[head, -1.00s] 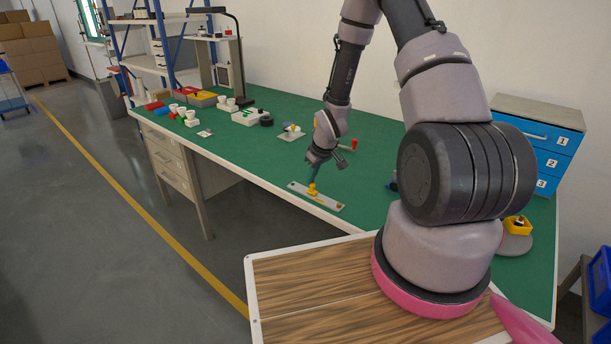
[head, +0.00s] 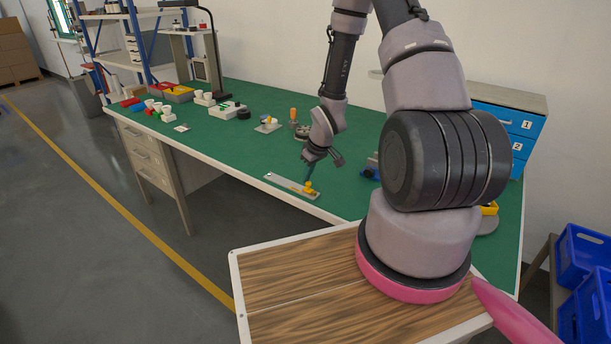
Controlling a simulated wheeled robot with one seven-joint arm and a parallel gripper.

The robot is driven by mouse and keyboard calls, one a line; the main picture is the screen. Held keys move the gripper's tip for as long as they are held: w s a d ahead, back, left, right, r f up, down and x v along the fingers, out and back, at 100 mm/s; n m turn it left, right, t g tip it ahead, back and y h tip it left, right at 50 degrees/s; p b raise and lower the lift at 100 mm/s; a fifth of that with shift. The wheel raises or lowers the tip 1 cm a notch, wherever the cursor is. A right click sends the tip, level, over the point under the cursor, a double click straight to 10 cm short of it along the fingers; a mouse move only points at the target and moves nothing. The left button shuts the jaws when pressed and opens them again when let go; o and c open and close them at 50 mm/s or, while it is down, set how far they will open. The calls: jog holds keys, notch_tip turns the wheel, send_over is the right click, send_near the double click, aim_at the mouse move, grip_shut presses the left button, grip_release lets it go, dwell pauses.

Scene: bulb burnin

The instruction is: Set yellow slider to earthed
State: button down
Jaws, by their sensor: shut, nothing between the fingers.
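The yellow slider (head: 309,186) sits on a pale grey plate (head: 282,180) at the front edge of the green bench. It is near the right end of the plate. Any markings on the plate are too small to read.
Behind my gripper on the green bench (head: 235,150) are a small fixture with a yellow part (head: 269,122) and an orange-handled tool (head: 293,115). A blue object (head: 371,168) is to the right. Blue drawers (head: 522,124) stand at the back right. The bench left of the plate is clear.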

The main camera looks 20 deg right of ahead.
jog(key=w, duration=0.1)
jog(key=w+a+r, duration=0.1)
jog(key=w+r, duration=0.1)
jog(key=shift+w+a, duration=0.3)
jog(key=shift+a, duration=0.05)
jog(key=v, duration=0.8)
jog(key=shift+s+r, duration=0.3)
jog(key=shift+s, duration=0.05)
jog(key=shift+d+r, duration=0.15)
notch_tip(320, 180, up, 10)
jog(key=m+h, duration=0.1)
jog(key=m, duration=0.1)
send_over(306, 187)
jog(key=s+d, duration=0.1)
jog(key=d, duration=0.1)
jog(key=s+r+m+t, duration=0.15)
jog(key=s+r, duration=0.25)
jog(key=r, duration=0.6)
jog(key=s+a+r+m+t, duration=0.1)
jog(key=s+a+r+m, duration=0.1)
jog(key=s+r, duration=0.5)
jog(key=s+a+r+m+t+y, duration=0.1)
jog(key=s+r+m, duration=0.3)
jog(key=s+r, duration=0.4)
jog(key=shift+s+a+r, duration=0.25)
jog(key=shift+s+a, duration=0.2)
jog(key=shift+s, duration=0.6)
